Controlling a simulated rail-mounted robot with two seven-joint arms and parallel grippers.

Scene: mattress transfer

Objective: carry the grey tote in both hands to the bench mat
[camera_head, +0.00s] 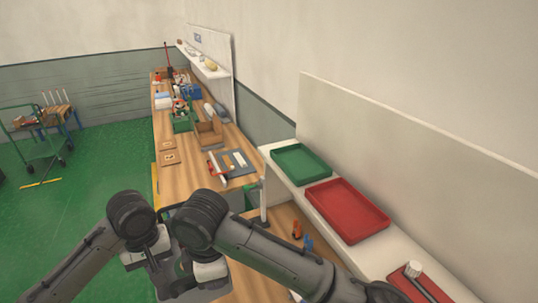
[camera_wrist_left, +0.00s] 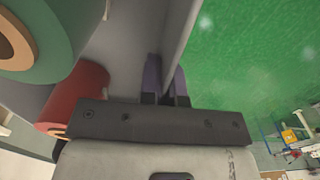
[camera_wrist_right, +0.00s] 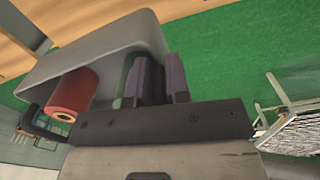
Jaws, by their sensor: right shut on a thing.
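The grey tote (camera_wrist_left: 128,38) shows in the left wrist view, with a green roll and a red roll inside. It also shows in the right wrist view (camera_wrist_right: 105,48), above the green floor. My left gripper (camera_wrist_left: 166,68) has its purple-padded fingers on both sides of a tote wall, closed on it. My right gripper (camera_wrist_right: 160,72) is shut on another part of the tote wall. In the head view my arms hide most of the tote and both fingertips. A dark grey mat (camera_head: 240,172) lies on the wooden bench (camera_head: 205,185), with small items on or beside it.
A white ledge (camera_head: 312,196) at the right holds a green tray (camera_head: 300,160) and a red tray (camera_head: 347,210). Open cardboard box (camera_head: 208,134) and green bin (camera_head: 182,124) stand farther along the bench. A green cart (camera_head: 38,140) stands at the left; the floor (camera_head: 90,190) between is mostly clear.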

